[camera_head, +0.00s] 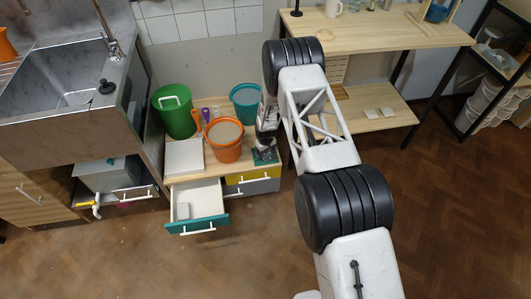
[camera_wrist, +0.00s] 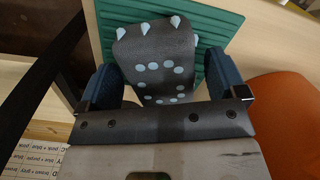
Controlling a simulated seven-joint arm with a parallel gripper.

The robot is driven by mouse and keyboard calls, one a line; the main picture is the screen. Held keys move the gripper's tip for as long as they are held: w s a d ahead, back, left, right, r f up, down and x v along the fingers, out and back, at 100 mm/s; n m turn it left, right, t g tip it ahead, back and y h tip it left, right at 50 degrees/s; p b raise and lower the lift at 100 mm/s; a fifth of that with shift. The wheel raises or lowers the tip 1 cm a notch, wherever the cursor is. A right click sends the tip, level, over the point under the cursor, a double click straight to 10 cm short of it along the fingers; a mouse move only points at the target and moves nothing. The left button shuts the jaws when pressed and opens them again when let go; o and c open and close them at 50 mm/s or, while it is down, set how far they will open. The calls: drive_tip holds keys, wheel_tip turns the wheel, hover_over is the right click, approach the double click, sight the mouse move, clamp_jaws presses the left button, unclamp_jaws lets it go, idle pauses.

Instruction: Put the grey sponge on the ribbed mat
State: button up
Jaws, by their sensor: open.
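The grey sponge (camera_wrist: 155,45), dark with pale blue dots and small cones, is between the fingers of my open gripper (camera_wrist: 163,78) in the wrist view. The green ribbed mat (camera_wrist: 222,22) shows behind and beside it, and the sponge overlaps the mat. In the head view the mat (camera_head: 266,161) lies at the right front of the low wooden cabinet top, with my gripper (camera_head: 265,144) just above it. The wrist view does not clearly show whether the sponge rests flat on the mat. The sponge's near end is hidden by the gripper body.
An orange bucket (camera_head: 224,153) stands close left of the mat. A teal bucket (camera_head: 246,91) and a green bucket (camera_head: 180,122) stand behind. A white board (camera_head: 185,160) lies at left. A teal-fronted drawer (camera_head: 197,226) is pulled open below. A printed label sheet (camera_wrist: 38,155) lies nearby.

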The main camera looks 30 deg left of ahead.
wheel_tip(320, 180, up, 12)
drive_tip(key=shift+f, duration=0.2)
idle(0.7)
idle(0.5)
idle(0.3)
